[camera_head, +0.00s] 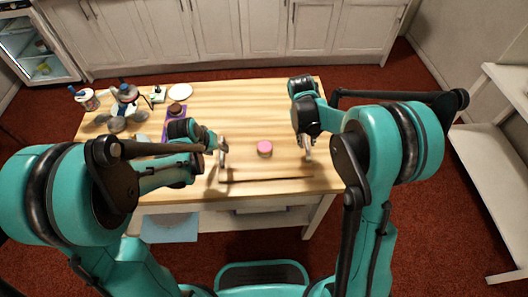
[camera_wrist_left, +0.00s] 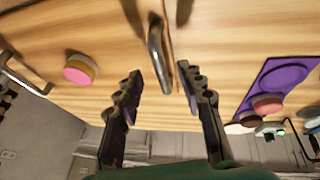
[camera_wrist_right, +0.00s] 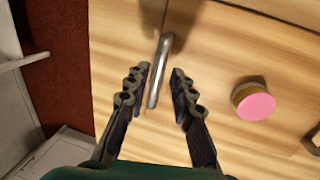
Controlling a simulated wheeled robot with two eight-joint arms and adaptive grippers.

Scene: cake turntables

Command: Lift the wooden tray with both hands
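The wooden tray (camera_head: 285,165) lies on the table between my grippers, its wood blending with the tabletop. A pink-topped round cake (camera_head: 264,149) sits on it. The tray's left metal handle (camera_head: 223,150) stands at my left gripper (camera_head: 216,145). In the left wrist view, this handle (camera_wrist_left: 158,50) lies between the open fingers (camera_wrist_left: 160,72) without visible grip. The right handle (camera_head: 307,148) is at my right gripper (camera_head: 307,137). In the right wrist view, the handle (camera_wrist_right: 158,75) lies between open fingers (camera_wrist_right: 160,71), closer to the left finger.
A purple mat (camera_wrist_left: 277,80) with small cakes lies left of the tray. A mixer-like item (camera_head: 126,97), a striped container (camera_head: 87,98) and a white plate (camera_head: 180,92) stand at the table's back left. The table's right back is clear. White shelves (camera_head: 490,140) stand at right.

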